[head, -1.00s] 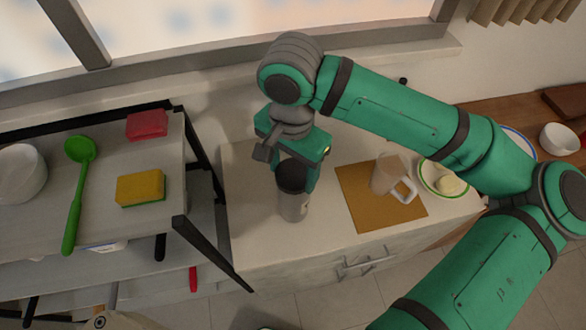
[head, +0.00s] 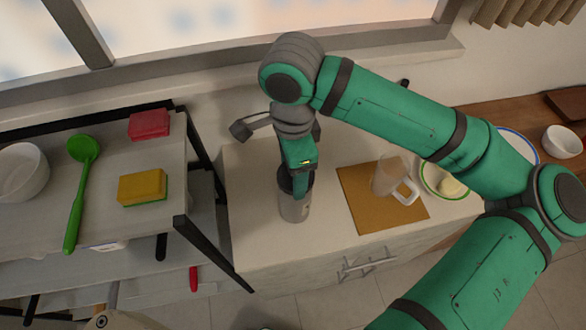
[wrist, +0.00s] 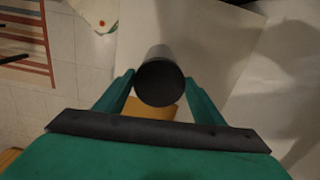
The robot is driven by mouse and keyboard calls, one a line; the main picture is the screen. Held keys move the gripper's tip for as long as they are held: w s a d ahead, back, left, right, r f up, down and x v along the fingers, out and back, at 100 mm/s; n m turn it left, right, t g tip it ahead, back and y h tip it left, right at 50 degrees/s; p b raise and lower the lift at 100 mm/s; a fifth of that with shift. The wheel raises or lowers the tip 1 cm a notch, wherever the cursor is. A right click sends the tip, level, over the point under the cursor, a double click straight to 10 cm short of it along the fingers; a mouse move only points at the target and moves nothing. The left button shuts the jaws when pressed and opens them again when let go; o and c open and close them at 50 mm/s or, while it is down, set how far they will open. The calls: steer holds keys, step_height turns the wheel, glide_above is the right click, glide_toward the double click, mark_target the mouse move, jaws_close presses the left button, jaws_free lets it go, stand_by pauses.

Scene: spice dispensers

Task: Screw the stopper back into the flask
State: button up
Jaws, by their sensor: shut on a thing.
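The flask (head: 294,207) is a grey metal cylinder standing upright on the white counter, near its front edge. The dark stopper (head: 285,182) sits at the flask's top, partly hidden by my gripper in the head view. In the wrist view the round black stopper (wrist: 160,83) lies between the green fingers. My gripper (wrist: 161,92) points down over the flask and is shut on the stopper. How deep the stopper sits in the flask's mouth cannot be told.
A brown mat (head: 370,213) with a clear mug (head: 392,178) lies right of the flask, and a green-rimmed plate (head: 440,182) beyond it. On the left, a shelf rack (head: 60,245) carries a yellow sponge (head: 142,187), red sponge (head: 149,124) and green ladle (head: 80,190).

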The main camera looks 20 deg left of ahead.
steer(key=m, duration=0.3)
steer(key=shift+w, duration=0.1)
steer(key=shift+m, duration=0.3)
steer(key=shift+m, duration=0.8)
steer(key=o, duration=0.9)
steer(key=shift+a, duration=0.1)
